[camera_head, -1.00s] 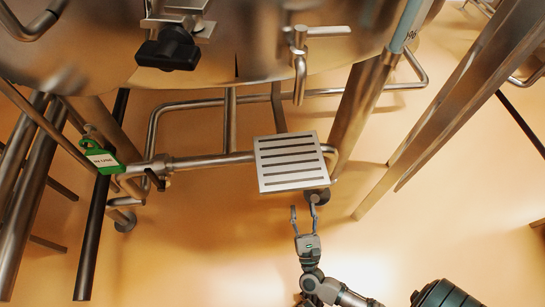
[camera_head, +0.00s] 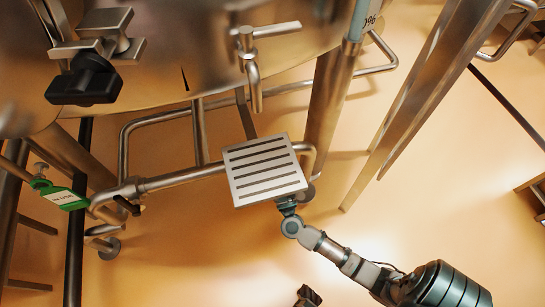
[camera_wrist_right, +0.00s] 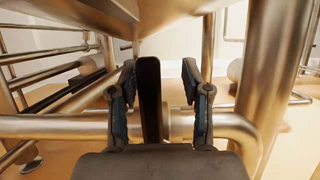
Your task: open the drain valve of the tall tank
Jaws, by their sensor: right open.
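The tall tank's rounded steel underside (camera_head: 190,50) fills the top of the head view. My right arm (camera_head: 335,250) reaches from the lower right to a slotted metal plate (camera_head: 265,172), and the plate hides the gripper's fingers there. In the right wrist view my right gripper (camera_wrist_right: 160,100) is open. A black upright handle (camera_wrist_right: 150,95) stands between its two fingers, nearer the left one, in front of a horizontal steel pipe (camera_wrist_right: 55,127). It looks like a valve lever; I cannot tell if either finger touches it.
A black knob (camera_head: 84,82) and a lever tap (camera_head: 250,62) hang from the tank. Steel legs (camera_head: 330,105) and low pipes (camera_head: 182,177) surround the plate. The floor (camera_head: 190,265) in front is clear.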

